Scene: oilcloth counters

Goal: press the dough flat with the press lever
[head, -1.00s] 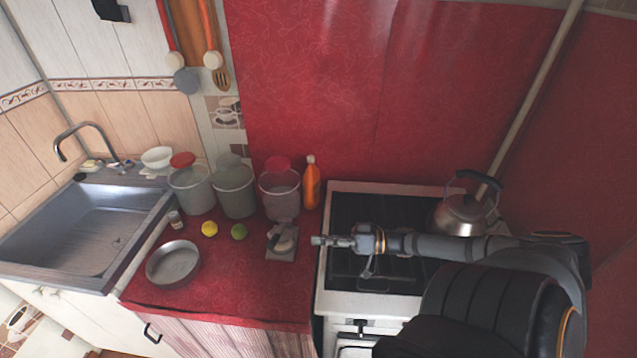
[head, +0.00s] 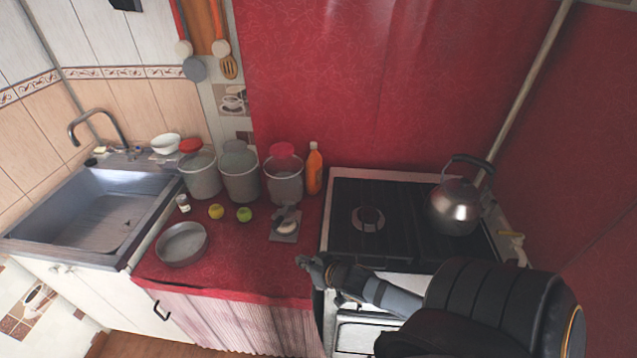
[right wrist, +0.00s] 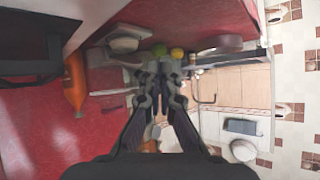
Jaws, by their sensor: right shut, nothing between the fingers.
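The press (head: 286,237) is a small grey plate near the right end of the red counter. A pale round lump (head: 287,227) that looks like the dough sits on it. A dark part that may be the lever stands at its back; its exact pose is too small to tell. My right gripper (head: 302,261) is shut and empty, in front of the press and apart from it, near the counter's front right corner. In the right wrist view the closed fingers (right wrist: 160,72) point toward the counter, with the press partly beside and behind them. My left gripper is not in view.
A pan (head: 182,244), a yellow fruit (head: 216,211) and a green fruit (head: 244,214) lie left of the press. Several buckets and an orange bottle (head: 314,168) stand behind. The stove with a kettle (head: 455,208) is at right. The counter's front middle is clear.

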